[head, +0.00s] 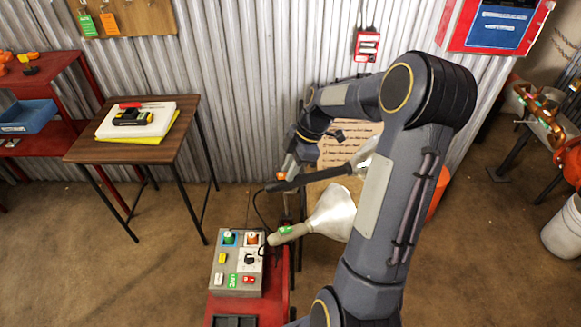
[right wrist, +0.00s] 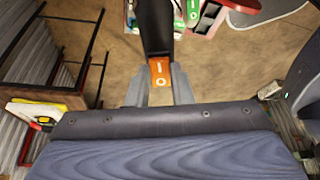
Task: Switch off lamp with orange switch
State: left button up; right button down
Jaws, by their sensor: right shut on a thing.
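A black lamp handle (head: 312,177) lies across in front of my right gripper (head: 287,173), with a pale lamp head partly hidden behind my arm. In the right wrist view the orange switch (right wrist: 160,72), marked I and O, sits on the black handle (right wrist: 155,28). My right gripper (right wrist: 158,92) is shut on this lamp, with a finger on each side at the orange switch. A second lamp (head: 331,213) with a pale shade and a green switch (head: 285,230) is just below. My left gripper is not in view.
A grey control box (head: 216,282) with coloured buttons stands on a red stand (head: 274,305) below. A wooden table (head: 82,150) is at the left, by a red shelf (head: 52,62). A corrugated wall runs behind. The floor at left front is clear.

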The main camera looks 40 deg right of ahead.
aim_at(285, 174)
jog(key=shift+w+a+r+g+h+p, duration=0.15)
jog(key=shift+a+g+h+p, duration=0.15)
jog(key=shift+h, duration=0.3)
jog(key=shift+w+a+r+g+h+p, duration=0.15)
jog(key=shift+a+g+h+p, duration=0.15)
jog(key=shift+h, duration=0.3)
jog(key=shift+f+g+h, duration=0.1)
jog(key=shift+g+h, duration=0.2)
jog(key=shift+h, duration=0.5)
jog(key=c, duration=1.3)
grip_release()
notch_tip(285, 174, up, 8)
jog(key=shift+f, duration=0.1)
